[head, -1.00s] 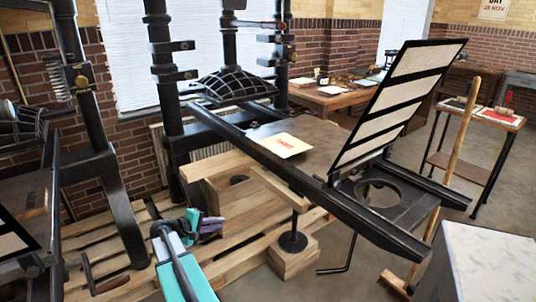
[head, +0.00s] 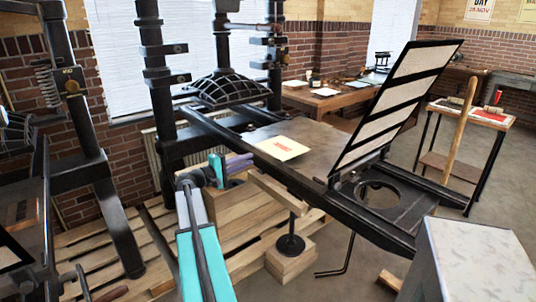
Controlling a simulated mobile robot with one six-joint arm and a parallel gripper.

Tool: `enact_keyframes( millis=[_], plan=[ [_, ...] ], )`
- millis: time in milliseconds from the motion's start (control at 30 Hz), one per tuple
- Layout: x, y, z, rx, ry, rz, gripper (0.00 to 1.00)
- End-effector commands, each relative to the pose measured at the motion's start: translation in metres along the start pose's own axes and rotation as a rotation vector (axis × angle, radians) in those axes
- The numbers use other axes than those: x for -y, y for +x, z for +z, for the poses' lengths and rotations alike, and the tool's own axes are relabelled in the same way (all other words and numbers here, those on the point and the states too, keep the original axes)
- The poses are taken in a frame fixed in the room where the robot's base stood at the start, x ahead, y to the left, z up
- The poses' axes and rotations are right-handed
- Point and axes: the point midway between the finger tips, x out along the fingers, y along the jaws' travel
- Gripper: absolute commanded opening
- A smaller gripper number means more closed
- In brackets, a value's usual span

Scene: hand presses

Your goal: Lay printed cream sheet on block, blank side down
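The cream sheet (head: 281,147) lies flat on the dark grey bed (head: 325,138) of the middle hand press, with its red print facing up. I cannot make out a separate block under or beside it. My gripper (head: 245,159), with dark purplish fingers on a teal arm, is left of the sheet and apart from it in the picture. It appears in front of the press's near rail and wooden support. The fingers are seen from the side and small, so whether they are open is unclear. Nothing shows hanging from them.
The press's framed lid (head: 397,105) stands raised and tilted right of the sheet. The platen (head: 228,88) hangs at the left end of the rails. A pale-topped box (head: 480,258) stands at bottom right. A side table (head: 470,112) holds a red-inked slab and rollers.

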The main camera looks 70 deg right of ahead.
Motion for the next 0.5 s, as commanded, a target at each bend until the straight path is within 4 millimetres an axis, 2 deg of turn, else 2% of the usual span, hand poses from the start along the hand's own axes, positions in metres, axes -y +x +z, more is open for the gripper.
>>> enact_keyframes(
  millis=[267, 500],
  plan=[
    [0.0, 0.011, 0.0, 0.003, -0.001, -0.001, 0.15],
    [0.0, 0.031, 0.001, 0.004, -0.001, -0.001, 0.15]
  ],
)
